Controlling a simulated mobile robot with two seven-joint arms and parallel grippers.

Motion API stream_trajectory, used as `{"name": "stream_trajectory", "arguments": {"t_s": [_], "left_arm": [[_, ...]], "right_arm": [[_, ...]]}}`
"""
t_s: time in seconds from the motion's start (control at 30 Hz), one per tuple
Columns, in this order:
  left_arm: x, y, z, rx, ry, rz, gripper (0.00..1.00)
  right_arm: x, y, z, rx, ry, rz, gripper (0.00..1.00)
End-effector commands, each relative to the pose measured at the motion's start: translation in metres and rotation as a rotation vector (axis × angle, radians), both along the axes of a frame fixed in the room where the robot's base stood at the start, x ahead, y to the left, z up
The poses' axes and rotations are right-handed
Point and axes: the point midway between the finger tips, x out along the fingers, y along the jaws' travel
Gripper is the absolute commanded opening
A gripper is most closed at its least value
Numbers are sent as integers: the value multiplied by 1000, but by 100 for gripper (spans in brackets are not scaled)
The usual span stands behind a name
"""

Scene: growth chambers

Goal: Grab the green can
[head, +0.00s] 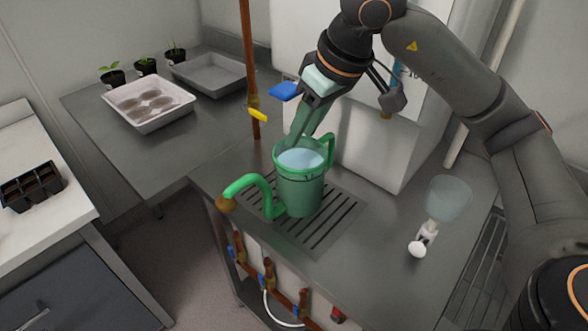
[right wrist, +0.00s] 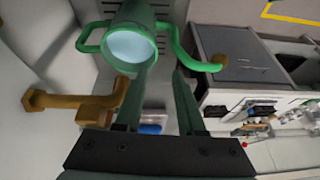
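The green can (head: 298,190) is a watering can standing upright on a slatted drain grate. Pale blue water shows in its open top. Its curved spout with a brown tip points left in the head view, and its handle is on the right. My right gripper (head: 303,132) reaches down from above, its fingertips close to the can's back rim. In the right wrist view the can (right wrist: 130,70) lies beyond the fingertips of the right gripper (right wrist: 165,75), which are apart with nothing between them. Whether a finger touches the rim I cannot tell. My left gripper is out of view.
A copper pipe (head: 248,60) with a yellow-handled valve rises behind the can. A clear funnel-shaped vessel (head: 447,200) stands on the right counter. A white tray (head: 150,122), a grey tray (head: 208,86) and small potted plants sit at back left. A seedling tray (head: 32,186) is far left.

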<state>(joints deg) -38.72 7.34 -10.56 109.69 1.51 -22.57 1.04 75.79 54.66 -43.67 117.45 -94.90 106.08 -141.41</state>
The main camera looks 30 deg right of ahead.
Motion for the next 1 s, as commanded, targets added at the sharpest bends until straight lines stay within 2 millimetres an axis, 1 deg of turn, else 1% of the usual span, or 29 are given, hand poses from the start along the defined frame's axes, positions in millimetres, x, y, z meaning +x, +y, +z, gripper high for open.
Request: {"name": "stream_trajectory", "arguments": {"t_s": [0.07,0.13,0.4,0.5,0.67,0.9,1.0], "left_arm": [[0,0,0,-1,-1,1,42],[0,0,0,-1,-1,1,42],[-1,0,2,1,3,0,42],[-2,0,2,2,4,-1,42],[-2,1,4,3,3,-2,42],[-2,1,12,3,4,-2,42],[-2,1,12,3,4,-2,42]], "right_arm": [[1,-7,2,-35,-16,4,38],[4,-8,-4,-45,-17,5,38],[20,-2,-48,-41,-15,6,38],[25,0,-58,-40,-16,5,38],[28,1,-68,-40,-16,5,38],[38,6,-101,-38,-15,5,38],[42,8,-110,-37,-17,6,38]]}}
